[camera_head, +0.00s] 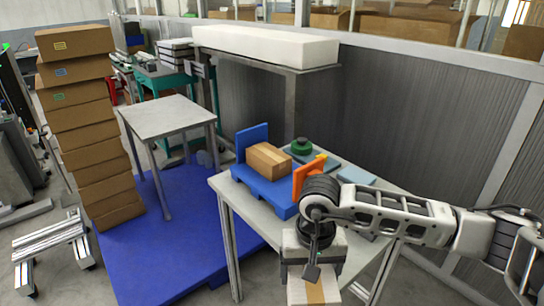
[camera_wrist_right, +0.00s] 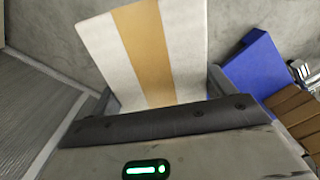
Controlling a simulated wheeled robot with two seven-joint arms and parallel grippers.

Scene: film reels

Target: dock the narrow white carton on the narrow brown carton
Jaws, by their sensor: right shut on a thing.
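The narrow white carton has a tan tape stripe and shows at the bottom of the head view (camera_head: 296,293), partly cut off by the frame edge. It fills the upper middle of the right wrist view (camera_wrist_right: 188,45). My right gripper (camera_head: 313,274) is shut on it, with one finger on each side in the wrist view (camera_wrist_right: 162,88). The narrow brown carton (camera_head: 266,163) lies on a blue pallet-like fixture (camera_head: 262,190) on the grey table, up and left of my right gripper. My left gripper is in neither view.
The fixture has an upright blue panel (camera_head: 251,141) and an orange upright (camera_head: 302,182). A green round part (camera_head: 301,146) sits behind it. A smaller table (camera_head: 166,117) stands empty; stacked brown boxes (camera_head: 85,120) stand left.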

